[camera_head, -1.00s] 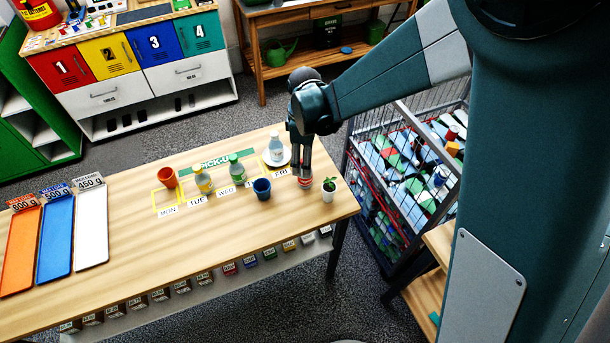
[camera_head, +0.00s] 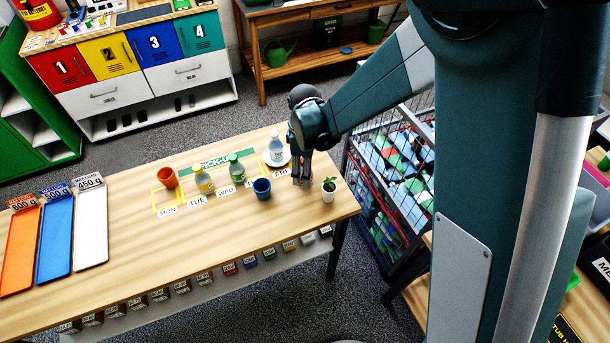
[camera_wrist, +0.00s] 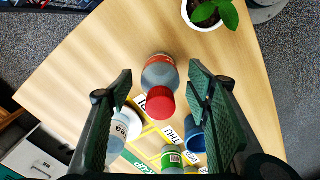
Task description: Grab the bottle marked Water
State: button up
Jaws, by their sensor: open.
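My gripper (camera_head: 302,181) is low over the right end of the table, with its fingers pointing down. In the wrist view my gripper (camera_wrist: 159,82) is open, its fingers on either side of a red-capped bottle (camera_wrist: 160,75) with an orange-red band, and a gap shows on both sides. Its label is not readable. A pale bottle (camera_head: 276,150) stands on a white plate, a green bottle (camera_head: 237,171) and a yellow bottle (camera_head: 203,182) stand further left. The labels are too small to read, so I cannot tell which says Water.
A potted plant (camera_head: 328,190) stands close right of my gripper. Orange, blue and white trays (camera_head: 92,230) lie at the left. A wire cage (camera_head: 400,180) is beyond the table's right edge.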

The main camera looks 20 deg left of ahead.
jog(key=shift+f, duration=0.45)
jog(key=shift+c, duration=0.6)
jog(key=c, duration=0.7)
